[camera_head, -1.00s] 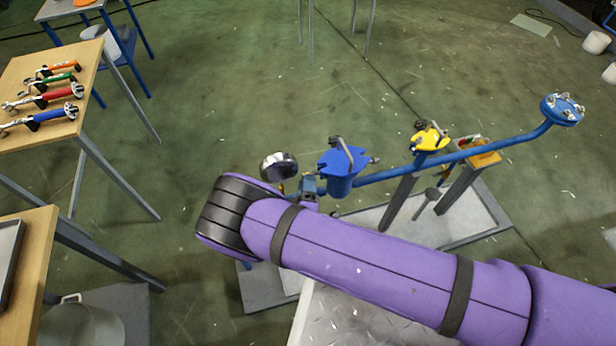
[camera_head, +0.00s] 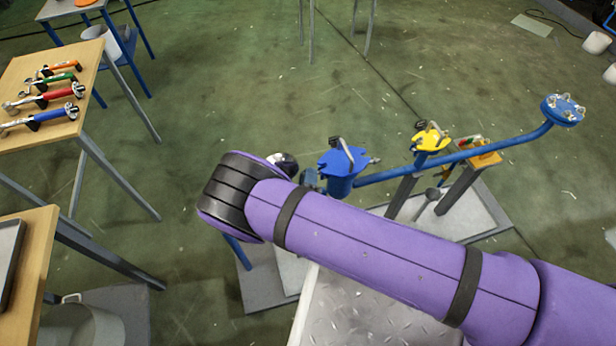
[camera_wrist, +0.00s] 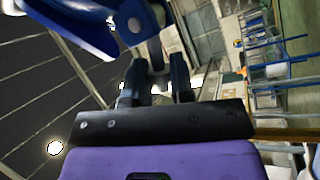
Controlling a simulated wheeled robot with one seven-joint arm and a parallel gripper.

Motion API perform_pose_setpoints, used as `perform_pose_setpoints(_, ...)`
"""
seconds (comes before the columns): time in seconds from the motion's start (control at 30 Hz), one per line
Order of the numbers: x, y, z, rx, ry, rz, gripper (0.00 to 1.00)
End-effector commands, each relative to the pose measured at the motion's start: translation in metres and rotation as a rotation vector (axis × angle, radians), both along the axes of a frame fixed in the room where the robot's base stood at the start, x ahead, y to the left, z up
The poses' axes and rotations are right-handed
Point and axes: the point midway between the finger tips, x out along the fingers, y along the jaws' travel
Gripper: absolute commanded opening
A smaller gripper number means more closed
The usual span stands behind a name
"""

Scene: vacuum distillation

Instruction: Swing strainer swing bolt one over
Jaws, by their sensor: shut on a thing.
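The strainer (camera_head: 341,163) is the blue pot with a blue lid on the blue pipe in the head view. A grey bent bar (camera_head: 343,148) stands up over its lid. In the wrist view, part of a blue body (camera_wrist: 72,22) fills the upper left. My gripper (camera_wrist: 156,82) points up at it, with its two dark fingers on either side of a grey metal piece, which looks like the swing bolt (camera_wrist: 156,55). The fingers are shut on it.
A yellow-topped fitting (camera_head: 430,138) and a blue flange (camera_head: 563,110) lie along the pipe (camera_head: 480,151) to the right. A wooden table (camera_head: 88,62) with several coloured tools is at the left. A grey pot (camera_head: 82,325) is at lower left.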

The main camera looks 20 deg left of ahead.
Motion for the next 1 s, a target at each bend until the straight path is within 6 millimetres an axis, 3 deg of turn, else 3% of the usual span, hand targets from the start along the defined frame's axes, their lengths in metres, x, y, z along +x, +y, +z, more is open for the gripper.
perform_pose_setpoints(0.3,0.0030,-0.0040,0.0130,0.229,0.140,-0.001,0.00)
perform_pose_setpoints(0.63,0.0033,-0.0040,0.0137,0.248,0.149,0.000,0.00)
perform_pose_setpoints(0.67,0.0033,-0.0040,0.0137,0.247,0.149,0.000,0.25)
perform_pose_setpoints(0.7,0.0032,-0.0040,0.0137,0.247,0.149,0.000,0.34)
perform_pose_setpoints(1.0,0.0032,-0.0046,0.0130,0.240,0.146,0.000,0.35)
